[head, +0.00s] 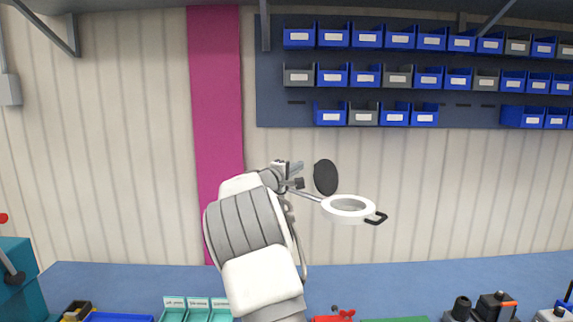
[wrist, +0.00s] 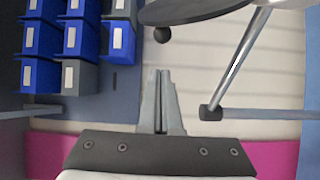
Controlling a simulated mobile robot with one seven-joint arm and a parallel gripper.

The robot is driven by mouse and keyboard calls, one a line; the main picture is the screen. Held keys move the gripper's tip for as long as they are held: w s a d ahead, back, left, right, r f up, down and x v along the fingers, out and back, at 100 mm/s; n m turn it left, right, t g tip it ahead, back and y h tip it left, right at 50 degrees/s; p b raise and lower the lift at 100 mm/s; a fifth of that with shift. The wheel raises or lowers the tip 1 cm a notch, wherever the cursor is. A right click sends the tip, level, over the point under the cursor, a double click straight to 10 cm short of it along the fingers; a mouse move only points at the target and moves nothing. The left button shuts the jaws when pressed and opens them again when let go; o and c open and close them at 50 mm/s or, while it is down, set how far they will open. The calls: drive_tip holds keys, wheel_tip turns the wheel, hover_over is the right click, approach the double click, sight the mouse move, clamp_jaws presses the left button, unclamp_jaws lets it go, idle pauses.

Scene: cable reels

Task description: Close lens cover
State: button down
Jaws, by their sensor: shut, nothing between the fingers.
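The magnifier lamp's white ring (head: 331,212) with its lens sits at the end of a thin metal arm, a black loop handle on its near right side. The round black lens cover (head: 326,177) stands raised, tilted up behind the ring, so the lens is uncovered. In the wrist view the dark disc of the cover (wrist: 195,10) crosses the top, with a small round black knob (wrist: 162,35) below it. My gripper (wrist: 158,72) is shut and empty, its tips a little short of the knob in the picture. In the head view my gripper (head: 298,167) is small, left of the cover.
The lamp's metal rod (wrist: 243,60) runs close on the right of my fingers in the wrist view, ending at a dark bar (wrist: 260,114). Blue and grey bins (head: 365,75) hang on the back wall. The blue bench (head: 400,280) holds trays and tools along its front.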

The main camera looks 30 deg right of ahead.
sight(322, 178)
drive_tip(key=shift+s+d, duration=0.8)
drive_tip(key=shift+s, duration=0.1)
drive_tip(key=shift+s+f+b, duration=0.15)
drive_tip(key=shift+b, duration=0.55)
drive_tip(key=shift+s+r+m+b, duration=0.1)
drive_tip(key=shift+r+m+b, duration=0.15)
drive_tip(key=shift+m+b, duration=0.15)
